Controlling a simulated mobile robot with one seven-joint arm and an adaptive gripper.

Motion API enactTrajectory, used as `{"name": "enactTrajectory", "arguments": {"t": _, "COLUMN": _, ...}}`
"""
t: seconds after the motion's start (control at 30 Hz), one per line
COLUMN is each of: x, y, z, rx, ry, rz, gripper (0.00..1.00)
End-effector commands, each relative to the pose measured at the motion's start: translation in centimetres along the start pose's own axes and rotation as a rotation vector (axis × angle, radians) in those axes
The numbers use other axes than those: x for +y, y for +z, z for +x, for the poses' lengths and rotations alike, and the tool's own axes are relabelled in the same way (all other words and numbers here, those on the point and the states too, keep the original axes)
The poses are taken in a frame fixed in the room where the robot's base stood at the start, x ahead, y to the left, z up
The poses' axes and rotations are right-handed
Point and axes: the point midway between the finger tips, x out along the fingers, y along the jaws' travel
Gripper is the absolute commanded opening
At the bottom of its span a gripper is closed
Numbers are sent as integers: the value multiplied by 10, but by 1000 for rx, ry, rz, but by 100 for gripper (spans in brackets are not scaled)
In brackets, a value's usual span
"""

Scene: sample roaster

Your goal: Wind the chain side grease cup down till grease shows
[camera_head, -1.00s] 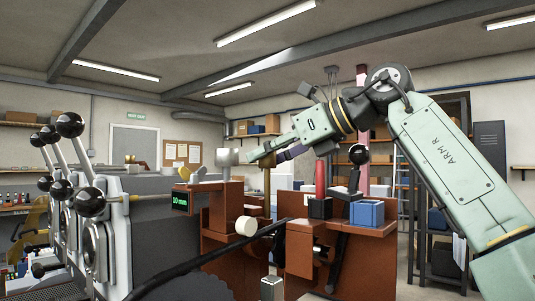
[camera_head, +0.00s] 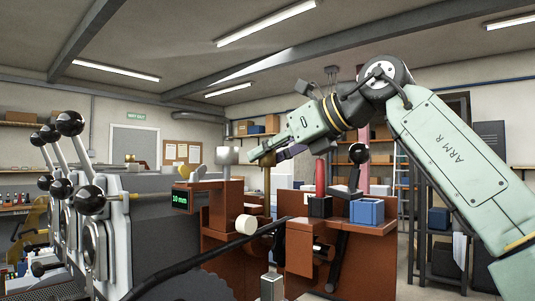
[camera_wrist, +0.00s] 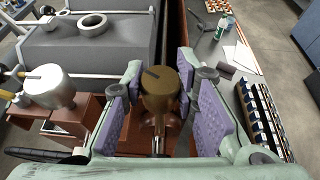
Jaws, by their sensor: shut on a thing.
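A brass-coloured grease cup (camera_wrist: 160,92) with a dark slot across its top sits between the two purple pads of my gripper (camera_wrist: 162,108) in the wrist view. My gripper is shut on it, reaching in from the right in the head view (camera_head: 268,156). The brass stem (camera_head: 267,181) shows below the fingers there. A second, silver cup (camera_wrist: 48,86), also slotted, stands to the left, apart from my gripper; it shows in the head view too (camera_head: 227,156). I see no grease at the brass cup; its base is partly hidden.
A small green display (camera_head: 180,199) appears to read 10 mm. Black-knobbed levers (camera_head: 70,123) stand at the left. A blue bin (camera_head: 366,211), a black box (camera_head: 320,206) and a red handle (camera_head: 320,176) are right of the brass stem. A dark bar (camera_head: 205,258) crosses in front.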

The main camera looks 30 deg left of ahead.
Motion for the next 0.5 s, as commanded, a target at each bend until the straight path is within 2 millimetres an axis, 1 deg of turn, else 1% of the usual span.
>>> {"name": "enactTrajectory", "arguments": {"t": 0.5, "x": 2, "y": 1, "z": 1, "rx": 0, "ry": -425, "rz": 170, "gripper": 0}}
